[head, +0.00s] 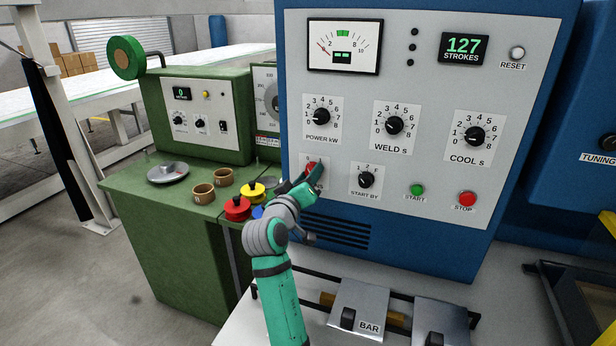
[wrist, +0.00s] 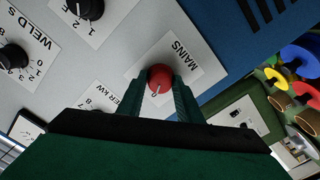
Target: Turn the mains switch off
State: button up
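The mains switch is a red rotary knob (wrist: 160,77) on a white plate marked MAINS (wrist: 182,52). In the head view the red knob (head: 311,167) shows at the lower left of the blue welder's panel, partly covered by my gripper (head: 310,179). In the wrist view my gripper (wrist: 159,92) has one finger on each side of the knob. The fingers are apart, with the knob's front between them; I cannot tell whether either touches it. A white pointer mark on the knob points toward the bottom of the wrist view. The plate's position marks are mostly hidden.
The power dial (head: 321,118) sits above the switch and the start-by dial (head: 366,179) to its right. The start (head: 417,190) and stop (head: 467,199) buttons are farther right. A green bench (head: 150,205) with colored spools stands close on the left.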

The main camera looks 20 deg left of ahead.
jog(key=shift+o, duration=1.4)
jog(key=shift+s+a+r, duration=0.1)
jog(key=shift+a+r, duration=0.05)
jog(key=s, duration=1)
jog(key=shift+s, duration=0.35)
jog(key=shift+a, duration=0.15)
